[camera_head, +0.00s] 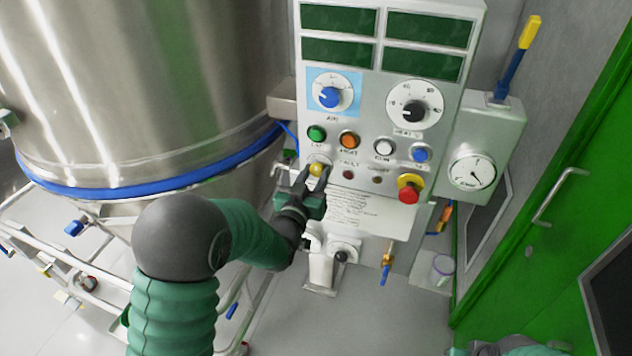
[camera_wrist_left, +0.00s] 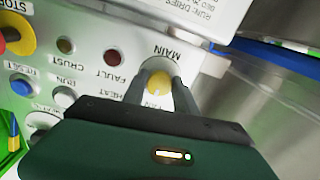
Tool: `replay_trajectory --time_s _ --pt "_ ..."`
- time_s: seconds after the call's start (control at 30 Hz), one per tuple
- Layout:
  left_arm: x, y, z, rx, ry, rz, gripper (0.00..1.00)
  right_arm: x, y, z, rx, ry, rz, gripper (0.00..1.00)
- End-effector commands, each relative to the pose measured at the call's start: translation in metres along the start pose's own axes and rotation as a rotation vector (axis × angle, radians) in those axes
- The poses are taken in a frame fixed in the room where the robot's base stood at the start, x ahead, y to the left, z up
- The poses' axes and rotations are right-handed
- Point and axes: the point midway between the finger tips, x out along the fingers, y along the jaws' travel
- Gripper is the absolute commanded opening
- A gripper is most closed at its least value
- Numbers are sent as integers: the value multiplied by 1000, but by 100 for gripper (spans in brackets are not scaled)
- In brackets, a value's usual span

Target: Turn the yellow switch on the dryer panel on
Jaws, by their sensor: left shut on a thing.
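The yellow switch (camera_head: 317,169) is a small round yellow knob low on the left of the grey dryer panel (camera_head: 350,105). It also shows in the left wrist view (camera_wrist_left: 158,83), by the printed word MAIN. My left gripper (camera_head: 315,177) reaches the panel from below, and its two dark fingers are shut on the yellow switch, one on each side. In the wrist view the fingers (camera_wrist_left: 160,90) flank the knob and hide part of it and its label. Part of my right gripper (camera_head: 490,348) shows at the bottom edge, mostly cut off.
Green, orange, white and blue buttons (camera_head: 349,139) sit just above the switch. A red emergency stop (camera_head: 409,188) on a yellow base is to its right. A steel vessel (camera_head: 150,80) stands left, a gauge (camera_head: 471,170) and a green door (camera_head: 560,190) right.

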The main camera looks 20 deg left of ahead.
Motion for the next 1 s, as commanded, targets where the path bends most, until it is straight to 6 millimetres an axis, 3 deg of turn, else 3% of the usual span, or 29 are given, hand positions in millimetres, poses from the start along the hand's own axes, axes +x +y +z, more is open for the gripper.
replay_trajectory --time_s 0.1,0.5,1.0 --pt "0 0 5 105 -2 0 0 14 0 3 0 0 0 40" --pt "0 0 4 383 -4 2 0 35 0 8 0 0 0 40" --pt "0 0 2 479 -6 3 0 40 0 9 0 0 0 40"
